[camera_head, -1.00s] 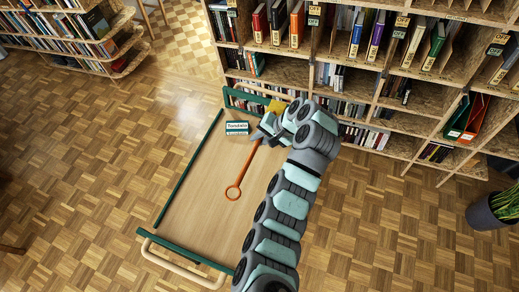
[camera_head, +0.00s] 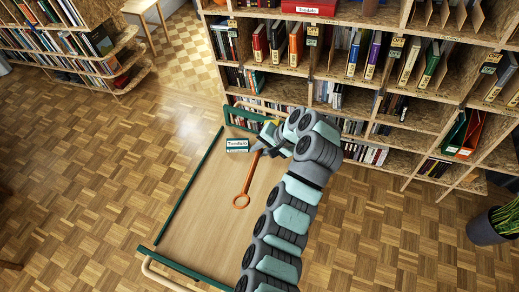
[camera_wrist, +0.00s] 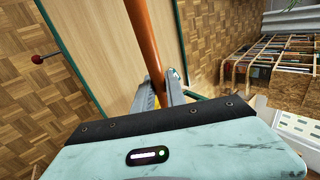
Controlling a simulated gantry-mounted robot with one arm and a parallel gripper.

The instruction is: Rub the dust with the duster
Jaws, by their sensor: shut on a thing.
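The duster has an orange handle (camera_head: 247,180) ending in a ring. My gripper (camera_head: 262,148) is shut on the orange handle near the head, over the far end of the trolley. In the wrist view the handle (camera_wrist: 147,45) runs up out of frame from between the fingers of my gripper (camera_wrist: 160,92). I cannot make out any dust; my arm hides part of the trolley and shelves.
The wooden trolley top (camera_head: 205,200) has green rails (camera_head: 190,186). A small labelled box (camera_head: 237,145) sits on it, left of my gripper. A bookcase (camera_head: 350,90) stands behind. A potted plant (camera_head: 490,226) is at right. Parquet floor (camera_head: 90,190) at left is open.

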